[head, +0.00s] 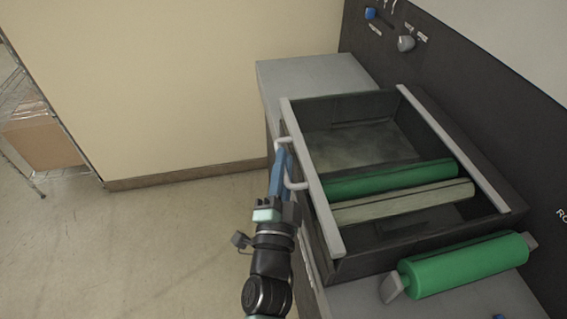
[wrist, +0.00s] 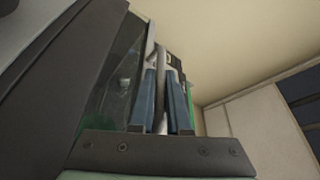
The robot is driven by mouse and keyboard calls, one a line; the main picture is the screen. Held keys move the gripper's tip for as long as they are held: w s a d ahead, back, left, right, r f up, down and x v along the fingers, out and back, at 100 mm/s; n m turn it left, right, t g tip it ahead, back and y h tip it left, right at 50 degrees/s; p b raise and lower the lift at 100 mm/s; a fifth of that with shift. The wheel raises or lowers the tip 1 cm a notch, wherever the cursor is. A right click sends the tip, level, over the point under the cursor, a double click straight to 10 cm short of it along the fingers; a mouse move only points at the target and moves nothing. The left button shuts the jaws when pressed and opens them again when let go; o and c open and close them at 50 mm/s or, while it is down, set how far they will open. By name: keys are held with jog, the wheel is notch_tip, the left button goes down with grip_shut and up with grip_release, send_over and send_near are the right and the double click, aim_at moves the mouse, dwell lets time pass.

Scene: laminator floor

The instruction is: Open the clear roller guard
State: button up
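The clear roller guard (head: 318,190) lies flat over the dark roller box, with a grey rail along its left edge and another along its right. Its pale bar handle (head: 296,185) stands out from the left rail. My gripper (head: 281,165) reaches up to this handle from below in the head view, its blue fingers at the bar. In the wrist view the handle bar (wrist: 161,92) runs between the two fingers of my gripper (wrist: 162,80), which look closed against it. The fingertips' contact is partly hidden in the head view.
Under the guard lie a green roller (head: 390,180) and a cream roller (head: 405,203). Another green roller (head: 465,265) sits outside, at the front right. A dark panel with knobs (head: 406,43) rises behind. Open floor (head: 170,240) lies to the left, with a wire shelf and box (head: 42,143) beyond.

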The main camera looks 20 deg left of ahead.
grip_shut()
dwell(0.9)
jog(key=shift+r, duration=0.1)
